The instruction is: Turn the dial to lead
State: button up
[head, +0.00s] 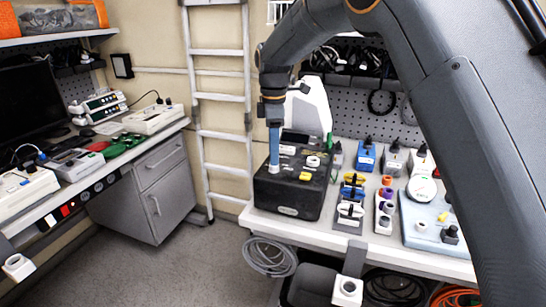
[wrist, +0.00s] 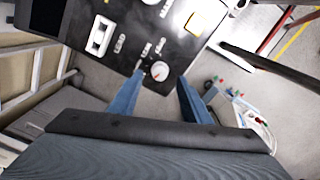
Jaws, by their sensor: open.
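The black pump box (head: 290,197) stands at the left end of the white workbench. A small white round dial (wrist: 160,71) with a reddish mark sits near an edge of its top panel. White lettering surrounds the dial, tilted and too small to read surely. My gripper (wrist: 161,78) is open, with one blue finger on each side of the dial. Whether the fingers touch it I cannot tell. In the head view my gripper (head: 274,166) points down over the left part of the box, and the fingers overlap each other.
On the same panel are a yellow button (wrist: 198,24) and a white switch (wrist: 99,35). Several small devices, including a blue one (head: 365,157), stand to the right on the workbench (head: 330,238). A ladder (head: 247,110) leans behind. Floor (head: 190,258) left of the bench is clear.

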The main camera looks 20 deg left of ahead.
jog(key=shift+f+p, duration=0.45)
jog(key=shift+f, duration=1.35)
jog(key=c, duration=1)
jog(key=shift+c, duration=0.2)
